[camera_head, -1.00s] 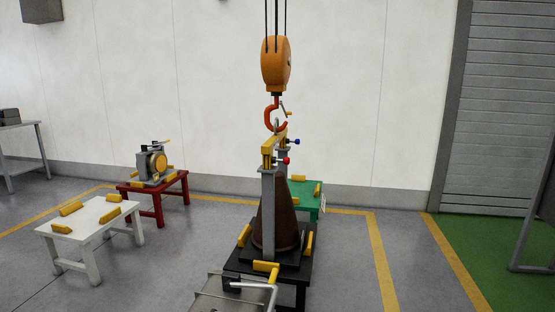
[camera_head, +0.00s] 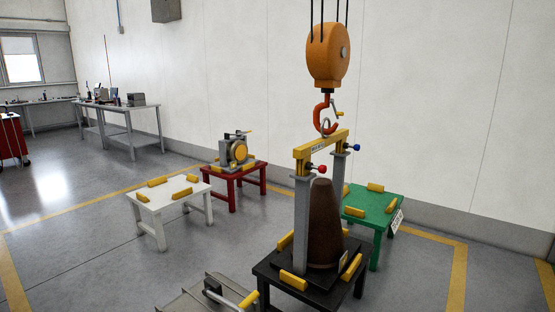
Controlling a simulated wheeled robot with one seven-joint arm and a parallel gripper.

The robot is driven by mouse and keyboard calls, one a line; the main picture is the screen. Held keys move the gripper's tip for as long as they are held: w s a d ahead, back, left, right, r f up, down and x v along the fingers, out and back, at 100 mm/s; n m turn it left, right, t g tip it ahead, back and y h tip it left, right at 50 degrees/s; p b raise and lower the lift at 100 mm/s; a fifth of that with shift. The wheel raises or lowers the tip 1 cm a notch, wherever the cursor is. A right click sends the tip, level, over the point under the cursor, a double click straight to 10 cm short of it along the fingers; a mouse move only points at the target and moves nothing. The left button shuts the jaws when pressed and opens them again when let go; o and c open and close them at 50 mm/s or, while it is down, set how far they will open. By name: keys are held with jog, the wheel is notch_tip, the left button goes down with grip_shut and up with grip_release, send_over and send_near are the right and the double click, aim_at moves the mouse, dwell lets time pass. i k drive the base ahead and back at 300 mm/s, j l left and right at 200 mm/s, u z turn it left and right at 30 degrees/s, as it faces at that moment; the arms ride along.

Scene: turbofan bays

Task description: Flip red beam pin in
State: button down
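A pin with a red knob (camera_head: 322,168) sticks out to the right near the top of the front grey post (camera_head: 303,225), at the front end of the yellow beam (camera_head: 320,147). A second pin with a blue knob (camera_head: 357,147) sits at the far post. The beam hangs under the red hook (camera_head: 322,113) and spans both posts. A brown cone (camera_head: 323,225) stands between the posts on the black table (camera_head: 310,297). Whether the red pin is fully seated is too small to tell. My gripper is not in view.
A grey cart with a yellow-gripped handle (camera_head: 249,299) stands at the bottom, left of the black table. A white table (camera_head: 170,193), a red table (camera_head: 233,180) and a green table (camera_head: 378,215) stand around. The orange hook block (camera_head: 327,55) hangs overhead. Floor is clear at left.

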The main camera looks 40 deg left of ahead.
aim_at(321, 169)
jog(key=i+u, duration=0.75)
jog(key=u, duration=0.15)
jog(key=i+l+u, duration=0.15)
jog(key=i+u, duration=0.2)
jog(key=u, duration=0.15)
jog(key=i+l+u, duration=0.3)
jog(key=u, duration=0.15)
